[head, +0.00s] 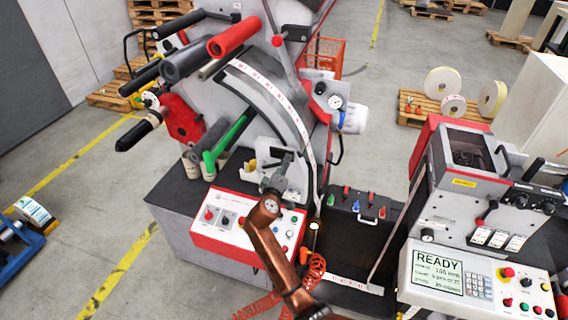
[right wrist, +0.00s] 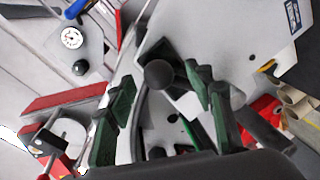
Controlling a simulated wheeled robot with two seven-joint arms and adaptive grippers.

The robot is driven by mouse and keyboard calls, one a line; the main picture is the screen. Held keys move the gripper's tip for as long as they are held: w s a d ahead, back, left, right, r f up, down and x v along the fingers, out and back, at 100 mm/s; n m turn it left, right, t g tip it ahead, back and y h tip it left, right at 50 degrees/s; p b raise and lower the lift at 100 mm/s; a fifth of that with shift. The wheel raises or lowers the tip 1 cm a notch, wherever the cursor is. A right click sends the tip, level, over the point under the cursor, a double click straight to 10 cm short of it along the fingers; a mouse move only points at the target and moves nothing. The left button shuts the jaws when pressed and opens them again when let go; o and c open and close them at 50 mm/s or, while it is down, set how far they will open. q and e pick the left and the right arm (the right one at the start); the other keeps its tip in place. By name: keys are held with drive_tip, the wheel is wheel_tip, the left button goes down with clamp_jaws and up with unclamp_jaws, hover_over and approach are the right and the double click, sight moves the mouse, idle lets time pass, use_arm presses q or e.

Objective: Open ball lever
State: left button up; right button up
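A dark ball knob (right wrist: 158,74) on a short dark lever shows in the right wrist view, in front of a pale machine plate. My right gripper (right wrist: 160,105) has its green-padded fingers spread wide, one side left and one side right of the ball. The fingers look apart from the ball, and the gripper holds nothing. In the head view the right gripper (head: 280,172) is at the front of the rewinder (head: 230,100), above its control panel. The ball there is hidden or too small to tell from the gripper. My left gripper is not in view.
A red-edged control panel (head: 240,222) lies just below the gripper. A green roller (head: 225,143) and other rollers stick out at left. A label web (head: 305,140) runs down close to the right. A gauge (right wrist: 71,38) and black knob (right wrist: 81,68) sit at upper left.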

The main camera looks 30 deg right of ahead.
drive_tip(key=v, duration=0.5)
drive_tip(key=shift+w+a, duration=0.1)
drive_tip(key=shift+a, duration=0.05)
